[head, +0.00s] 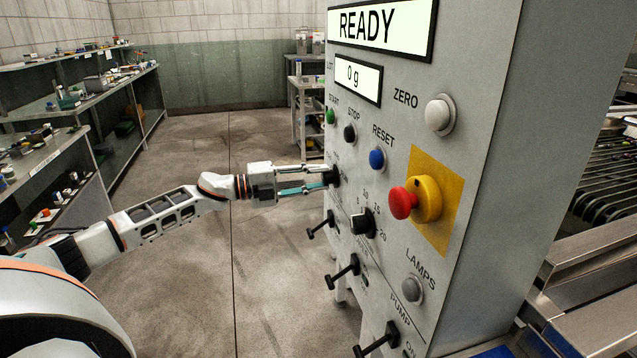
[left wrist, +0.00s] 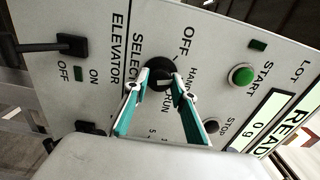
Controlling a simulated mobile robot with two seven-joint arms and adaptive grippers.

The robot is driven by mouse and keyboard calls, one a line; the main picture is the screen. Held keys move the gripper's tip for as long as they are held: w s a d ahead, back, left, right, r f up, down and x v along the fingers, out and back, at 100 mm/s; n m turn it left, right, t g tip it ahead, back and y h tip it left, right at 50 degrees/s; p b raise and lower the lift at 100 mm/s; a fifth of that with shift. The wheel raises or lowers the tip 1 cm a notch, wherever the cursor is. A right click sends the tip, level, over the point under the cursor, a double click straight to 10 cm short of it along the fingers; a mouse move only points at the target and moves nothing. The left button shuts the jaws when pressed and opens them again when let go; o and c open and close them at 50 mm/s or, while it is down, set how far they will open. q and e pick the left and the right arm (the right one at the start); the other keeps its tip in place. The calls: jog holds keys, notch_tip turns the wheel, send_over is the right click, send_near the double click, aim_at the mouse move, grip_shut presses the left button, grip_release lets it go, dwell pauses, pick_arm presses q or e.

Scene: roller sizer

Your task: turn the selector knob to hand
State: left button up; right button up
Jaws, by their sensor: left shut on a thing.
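The selector knob (left wrist: 157,72) is a black round knob on the grey panel, with the labels OFF, HAND and RUN around it in the left wrist view. Its exact pointing direction is hard to tell with the fingers around it. In the head view the knob (head: 334,177) is at the panel's left side, below the START and STOP buttons. My left gripper (head: 324,178) reaches in from the left with its fingertips at the knob. In the left wrist view the gripper's (left wrist: 162,80) two teal fingers are shut on it from both sides. My right gripper is not in view.
The panel bears a green START button (head: 331,116), a black STOP button (head: 349,133), a blue RESET button (head: 377,158), a numbered dial (head: 363,222) and a red emergency stop (head: 404,203). Black levers (head: 342,271) stick out below the selector. The floor left of the panel is clear.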

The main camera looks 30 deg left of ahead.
pick_arm(q)
jog(key=shift+f+m+b, duration=0.15)
jog(key=shift+m+b, duration=0.35)
jog(key=shift+m, duration=1.1)
jog(key=o, duration=1.1)
jog(key=shift+s, duration=0.1)
jog(key=shift+v, duration=5.9)
